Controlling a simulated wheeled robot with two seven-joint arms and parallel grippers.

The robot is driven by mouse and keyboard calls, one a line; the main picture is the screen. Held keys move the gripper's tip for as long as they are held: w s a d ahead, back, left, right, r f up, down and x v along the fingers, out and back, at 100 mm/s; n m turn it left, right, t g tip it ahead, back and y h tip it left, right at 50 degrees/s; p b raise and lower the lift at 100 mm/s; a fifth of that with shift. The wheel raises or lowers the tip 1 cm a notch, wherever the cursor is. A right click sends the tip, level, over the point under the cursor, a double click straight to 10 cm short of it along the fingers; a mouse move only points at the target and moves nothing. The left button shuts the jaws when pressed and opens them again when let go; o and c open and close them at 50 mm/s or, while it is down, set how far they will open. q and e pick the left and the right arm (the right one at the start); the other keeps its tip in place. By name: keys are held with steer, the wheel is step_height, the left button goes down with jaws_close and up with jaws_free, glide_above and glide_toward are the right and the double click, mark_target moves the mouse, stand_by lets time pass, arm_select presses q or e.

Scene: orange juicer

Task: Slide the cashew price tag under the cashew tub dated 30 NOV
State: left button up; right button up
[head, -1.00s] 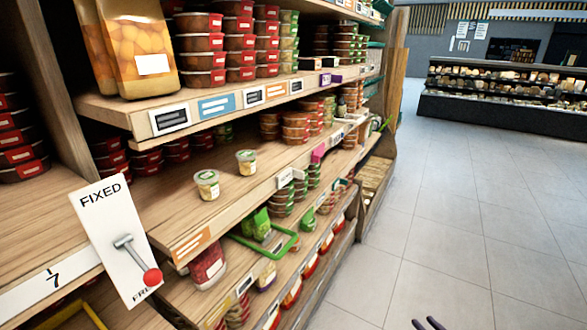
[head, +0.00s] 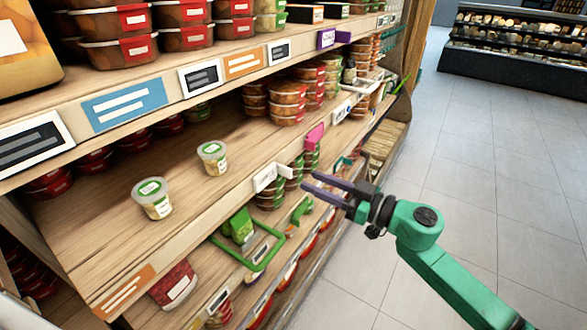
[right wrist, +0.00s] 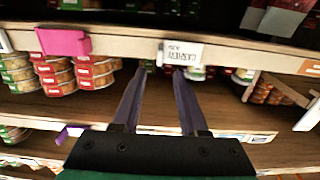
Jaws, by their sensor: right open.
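A white price tag (head: 265,178) sticks out from the front edge of the middle shelf in the head view. In the right wrist view the tag with the word CASHEW (right wrist: 182,52) is on the shelf edge, just beyond my fingertips. Two small tubs with green and white lids, a nearer one (head: 154,198) and a farther one (head: 212,157), stand on that shelf. Their dates are too small to read. My right gripper (head: 308,181) is open and empty, its fingers pointing at the shelf front, right of the white tag. My left gripper is out of view.
A pink tag (head: 315,137) sticks out farther along the edge and shows in the right wrist view (right wrist: 63,40). Stacked tubs (head: 289,103) stand behind it. The upper shelf (head: 150,72) overhangs. Bare wood surrounds the two small tubs. Aisle floor (head: 460,160) is open.

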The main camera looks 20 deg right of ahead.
mark_target(292, 172)
steer(key=p+x, duration=0.1)
steer(key=x, duration=0.5)
steer(key=shift+r, duration=0.15)
steer(key=shift+w+a, duration=0.15)
jaws_close()
stand_by(0.9)
